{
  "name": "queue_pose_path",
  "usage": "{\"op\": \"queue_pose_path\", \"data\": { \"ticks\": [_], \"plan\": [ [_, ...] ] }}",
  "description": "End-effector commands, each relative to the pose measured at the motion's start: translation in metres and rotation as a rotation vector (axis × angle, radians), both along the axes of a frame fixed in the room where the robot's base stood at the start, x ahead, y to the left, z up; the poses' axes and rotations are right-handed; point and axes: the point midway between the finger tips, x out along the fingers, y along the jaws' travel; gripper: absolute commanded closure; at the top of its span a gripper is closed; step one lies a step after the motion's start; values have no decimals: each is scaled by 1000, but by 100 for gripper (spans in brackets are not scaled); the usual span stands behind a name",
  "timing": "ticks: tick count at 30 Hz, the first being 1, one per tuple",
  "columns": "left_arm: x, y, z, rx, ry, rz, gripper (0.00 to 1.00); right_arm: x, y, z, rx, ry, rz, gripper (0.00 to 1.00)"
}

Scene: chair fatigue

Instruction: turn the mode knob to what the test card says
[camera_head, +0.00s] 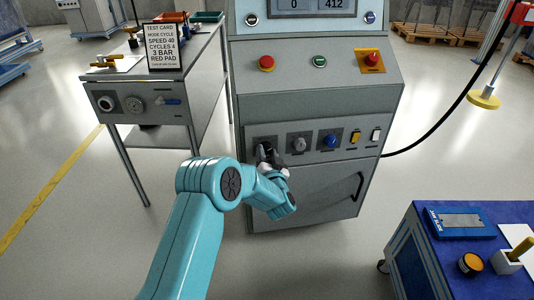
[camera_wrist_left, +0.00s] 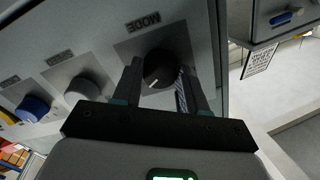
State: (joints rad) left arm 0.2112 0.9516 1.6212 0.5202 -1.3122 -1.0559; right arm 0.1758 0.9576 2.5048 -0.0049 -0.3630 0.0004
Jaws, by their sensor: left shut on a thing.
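The test card (camera_head: 163,46) stands on the side table and reads MODE CYCLE, SPEED 40, CYCLES 4, 3 BAR, RED PAD. The mode knob (camera_wrist_left: 162,66) is a black round knob with a white pointer line, under an upside-down MODE label in the left wrist view. My left gripper (camera_head: 268,153) is at the leftmost knob of the machine's lower panel. In the left wrist view its fingers (camera_wrist_left: 160,76) are on either side of the mode knob, shut on it. Position marks around the knob are not readable. My right gripper is not in view.
Above are a red button (camera_head: 266,63), a green button (camera_head: 319,62) and an emergency stop (camera_head: 372,59). A blue cart (camera_head: 400,262) stands at lower right.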

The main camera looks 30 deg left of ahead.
Motion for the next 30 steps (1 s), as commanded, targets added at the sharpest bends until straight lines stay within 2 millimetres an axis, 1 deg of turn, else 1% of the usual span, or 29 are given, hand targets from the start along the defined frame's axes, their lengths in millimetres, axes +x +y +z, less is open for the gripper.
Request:
{"op": "queue_pose_path", "data": {
  "ticks": [15, 16, 18, 26, 30],
  "plan": [
    [0, -1, -1, 16, 18, -1, 88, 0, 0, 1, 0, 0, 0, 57],
    [0, -1, -1, 16, 18, -1, 51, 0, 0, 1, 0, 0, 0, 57],
    [0, 0, -1, 15, 17, -1, 33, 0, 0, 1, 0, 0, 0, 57],
    [0, 0, 0, 16, 16, -1, 33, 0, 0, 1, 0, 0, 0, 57],
    [-6, -7, 0, 14, 16, -2, 33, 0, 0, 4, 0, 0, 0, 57]
  ]
}}
